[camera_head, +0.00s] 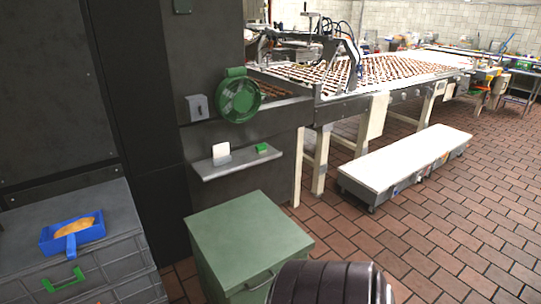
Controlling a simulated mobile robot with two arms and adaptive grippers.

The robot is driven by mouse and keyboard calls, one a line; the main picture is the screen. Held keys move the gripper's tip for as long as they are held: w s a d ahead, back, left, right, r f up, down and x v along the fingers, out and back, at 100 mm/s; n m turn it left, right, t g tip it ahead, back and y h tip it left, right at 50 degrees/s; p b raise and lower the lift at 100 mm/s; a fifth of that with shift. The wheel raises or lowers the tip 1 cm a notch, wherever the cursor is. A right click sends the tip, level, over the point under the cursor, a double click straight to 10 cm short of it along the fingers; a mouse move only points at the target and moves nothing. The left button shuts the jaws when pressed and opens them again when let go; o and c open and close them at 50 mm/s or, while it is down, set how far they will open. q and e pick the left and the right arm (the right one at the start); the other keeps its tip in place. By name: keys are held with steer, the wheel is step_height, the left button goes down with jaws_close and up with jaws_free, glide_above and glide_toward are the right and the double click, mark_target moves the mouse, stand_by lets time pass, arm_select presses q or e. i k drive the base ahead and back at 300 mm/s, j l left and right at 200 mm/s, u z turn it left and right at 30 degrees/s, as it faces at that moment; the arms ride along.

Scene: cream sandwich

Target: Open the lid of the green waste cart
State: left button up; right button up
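The green waste cart (225,277) stands at the lower middle, beside the dark machine. Its flat green lid (248,232) lies shut on top. A handle (261,281) shows on the cart's front side, below the lid's edge. A dark, rounded, ribbed shape at the bottom edge hides part of the cart's lower right; I cannot tell what it is. Neither of my grippers is in view.
A dark machine (155,100) with a green wheel (238,97) and a small shelf (236,162) stands behind the cart. A low white platform (405,160) lies right. Brick floor (450,235) is open at right.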

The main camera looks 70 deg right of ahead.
mark_target(243, 240)
steer(key=z, duration=2.2)
